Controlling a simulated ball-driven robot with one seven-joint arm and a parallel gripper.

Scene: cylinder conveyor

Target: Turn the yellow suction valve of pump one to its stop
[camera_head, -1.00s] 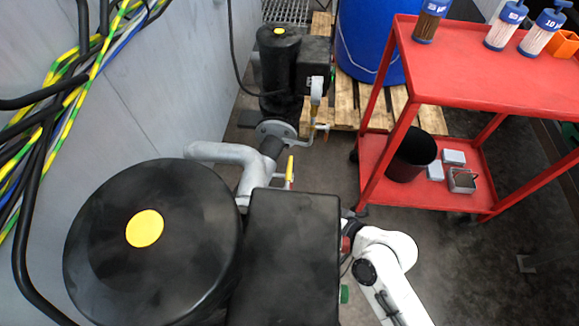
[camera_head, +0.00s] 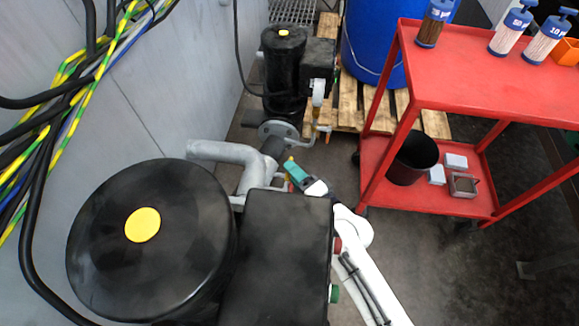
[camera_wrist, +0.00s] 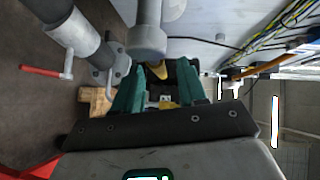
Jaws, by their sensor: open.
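My gripper (camera_head: 296,172) has teal fingers and reaches in beside the grey pipe of the near pump, just behind its black box. It covers most of the place of that pump's yellow valve handle. In the wrist view my gripper (camera_wrist: 160,92) is open, its two teal fingers apart. Small yellow parts (camera_wrist: 157,71) show in the gap between them, probably the yellow valve handle, below a grey pipe end. I cannot tell whether the fingers touch it. The near pump has a round black motor (camera_head: 105,265) with a yellow disc on top.
A second black pump (camera_head: 283,75) stands behind, with another small lever (camera_head: 323,128). A red cart (camera_head: 480,80) with filters stands at right, a blue barrel (camera_head: 372,45) behind. Cables hang at left. A red-handled valve (camera_wrist: 42,70) shows in the wrist view.

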